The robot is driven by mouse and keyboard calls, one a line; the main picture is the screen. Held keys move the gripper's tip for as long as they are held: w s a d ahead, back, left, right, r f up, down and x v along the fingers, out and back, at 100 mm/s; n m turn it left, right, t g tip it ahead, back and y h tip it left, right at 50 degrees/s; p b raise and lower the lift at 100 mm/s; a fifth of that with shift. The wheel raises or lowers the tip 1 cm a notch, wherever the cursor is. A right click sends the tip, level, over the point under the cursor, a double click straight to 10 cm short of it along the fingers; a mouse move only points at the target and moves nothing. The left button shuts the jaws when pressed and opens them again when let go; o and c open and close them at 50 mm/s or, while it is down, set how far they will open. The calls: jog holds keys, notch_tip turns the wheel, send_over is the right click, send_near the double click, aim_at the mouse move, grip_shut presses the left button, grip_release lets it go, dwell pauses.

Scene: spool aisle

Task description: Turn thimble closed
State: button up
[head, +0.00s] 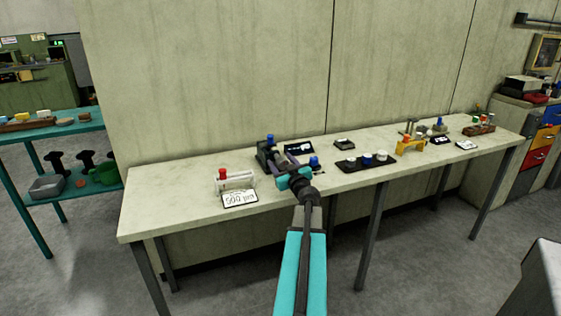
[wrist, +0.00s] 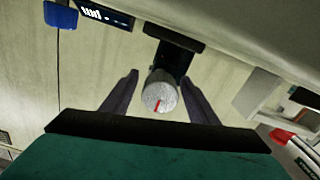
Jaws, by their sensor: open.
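The thimble (wrist: 160,97) is a round silver knob with a red line on its end face, seen in the wrist view on the end of a dark mount (wrist: 174,58). My gripper (wrist: 160,88) is open, with one dark finger on each side of the thimble. Narrow gaps appear between fingers and thimble; I cannot tell how deep it sits between them. In the head view my gripper (head: 282,181) is over the table beside a dark device with a blue knob (head: 270,139), and it hides the thimble.
The long table (head: 170,205) also bears a white stand with a red knob (head: 237,180), a card reading "500 µm" (head: 239,198), a small display (head: 298,147), a black tray of knobs (head: 350,167) and a yellow fixture (head: 410,146). The wall stands behind. The table's left end is clear.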

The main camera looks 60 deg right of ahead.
jog(key=shift+w+d, duration=0.15)
jog(key=shift+w, duration=0.05)
jog(key=c, duration=1)
jog(key=shift+c, duration=0.2)
